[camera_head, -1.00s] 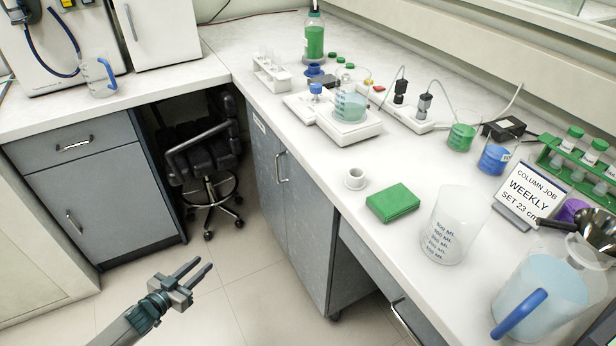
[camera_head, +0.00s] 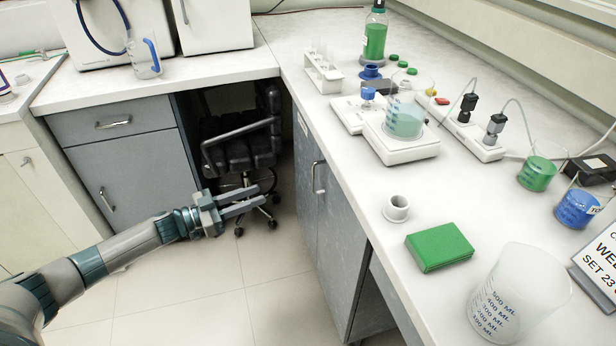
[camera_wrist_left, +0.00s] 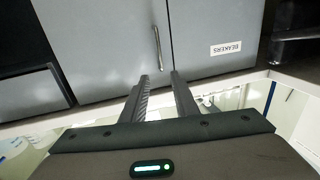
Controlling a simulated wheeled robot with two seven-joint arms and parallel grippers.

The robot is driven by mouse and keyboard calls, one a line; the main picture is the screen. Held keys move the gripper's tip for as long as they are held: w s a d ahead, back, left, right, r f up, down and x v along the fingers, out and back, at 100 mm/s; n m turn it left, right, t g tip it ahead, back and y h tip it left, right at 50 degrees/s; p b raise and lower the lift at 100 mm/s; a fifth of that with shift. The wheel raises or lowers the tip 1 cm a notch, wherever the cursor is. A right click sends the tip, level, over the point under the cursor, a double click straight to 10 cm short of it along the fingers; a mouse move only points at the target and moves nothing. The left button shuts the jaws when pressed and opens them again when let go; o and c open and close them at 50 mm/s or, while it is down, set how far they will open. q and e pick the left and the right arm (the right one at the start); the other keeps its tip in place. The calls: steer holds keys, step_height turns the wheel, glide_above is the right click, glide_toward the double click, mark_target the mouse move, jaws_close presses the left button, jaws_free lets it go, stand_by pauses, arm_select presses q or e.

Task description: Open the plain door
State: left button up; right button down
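The plain door (camera_head: 343,240) is the nearer grey door of the cabinet under the right bench. It looks closed. Its upright silver handle (camera_head: 318,177) is near the seam with the farther door, which bears a label (camera_head: 302,123). My right gripper is not in view.
A black swivel chair (camera_head: 240,140) stands in the gap under the bench behind my gripper. The benchtop carries a green box (camera_head: 439,247), a beaker (camera_head: 515,300) and a scale (camera_head: 400,145). The floor (camera_head: 180,290) before the cabinet is clear.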

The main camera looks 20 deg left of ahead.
arm_select(q)
steer(key=p+x, duration=0.1)
steer(key=x, duration=1.6)
steer(key=shift+w, duration=0.2)
steer(key=shift+f, duration=0.15)
steer(key=shift+c, duration=0.7)
jaws_close()
